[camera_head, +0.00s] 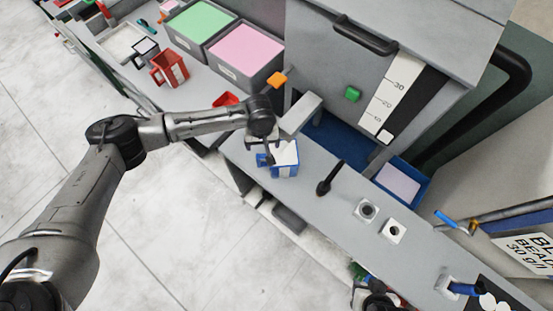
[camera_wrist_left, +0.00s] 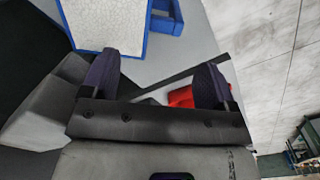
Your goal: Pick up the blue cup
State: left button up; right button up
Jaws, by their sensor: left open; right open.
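The blue cup (camera_head: 284,170), a square blue container with a pale white filling and a handle on its left side, stands on the grey bench. My left gripper (camera_head: 267,151) is open and empty, close to the cup's handle side in the head view. The fingers look apart from the handle. My right gripper (camera_head: 376,300) is only partly visible at the bottom edge, away from the cup.
A grey press (camera_head: 370,70) with a scale stands behind the cup. A black lever (camera_head: 330,178) rises to the cup's right. A red scoop (camera_head: 226,99), a red cup (camera_head: 170,68) and bins of green (camera_head: 198,28) and pink (camera_head: 245,50) material lie left. A blue tray (camera_head: 424,187) is right.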

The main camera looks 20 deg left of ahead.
aim_at(262, 155)
pick_arm(q)
notch_tip(262, 155, down, 6)
jog(key=shift+r, duration=0.1)
jog(key=shift+s+a+f, duration=0.1)
jog(key=shift+s+f, duration=0.1)
jog(key=shift+f, duration=1.15)
jog(key=shift+s+f, duration=0.2)
jog(key=shift+f, duration=1.1)
jog(key=shift+c, duration=0.2)
jog(key=c, duration=1.1)
jog(key=shift+r, duration=0.1)
